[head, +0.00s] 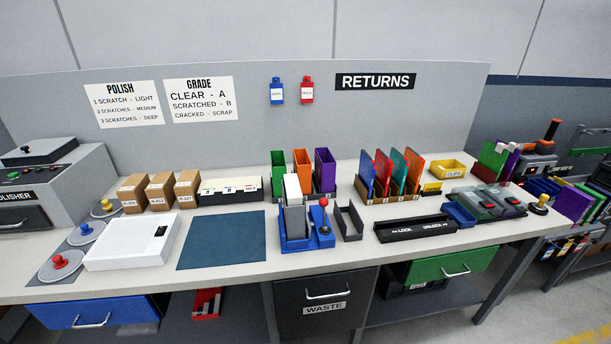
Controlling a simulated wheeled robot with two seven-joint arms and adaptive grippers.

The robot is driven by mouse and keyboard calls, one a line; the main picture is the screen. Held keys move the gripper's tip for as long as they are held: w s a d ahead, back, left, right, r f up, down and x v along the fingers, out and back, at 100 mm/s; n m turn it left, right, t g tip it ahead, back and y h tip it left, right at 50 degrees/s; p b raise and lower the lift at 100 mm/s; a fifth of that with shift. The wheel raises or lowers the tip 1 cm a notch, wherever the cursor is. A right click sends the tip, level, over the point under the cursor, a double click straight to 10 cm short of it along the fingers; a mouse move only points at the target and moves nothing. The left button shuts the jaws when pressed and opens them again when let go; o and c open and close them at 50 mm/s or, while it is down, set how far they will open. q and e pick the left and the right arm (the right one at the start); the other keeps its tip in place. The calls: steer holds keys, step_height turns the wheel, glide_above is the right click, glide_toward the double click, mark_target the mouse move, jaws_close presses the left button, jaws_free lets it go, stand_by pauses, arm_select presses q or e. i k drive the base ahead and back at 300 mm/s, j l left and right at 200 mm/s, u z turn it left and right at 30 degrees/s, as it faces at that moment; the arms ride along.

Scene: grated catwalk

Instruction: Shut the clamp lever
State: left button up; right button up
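A blue fixture (300,243) stands on the bench near its front edge, right of the teal mat. It holds an upright grey and white piece (294,200). On its right side a lever with a red ball knob (324,202) points upward; this looks like the clamp lever. I cannot tell from here whether the clamp presses on the piece. Neither of my grippers is in view.
The teal mat (222,240) and white box (133,241) lie to the left. A dark slotted holder (349,223) stands close right of the fixture, then a black LOCK/UNLOCK bar (415,229). Colored bins (302,172) stand behind. The blue (92,314) and green (452,265) drawers are below.

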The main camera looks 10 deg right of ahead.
mark_target(323, 201)
steer(key=l+u, duration=0.2)
steer(key=l, duration=0.8)
steer(key=k+l+u, duration=0.2)
steer(key=l, duration=0.8)
steer(key=i, duration=0.1)
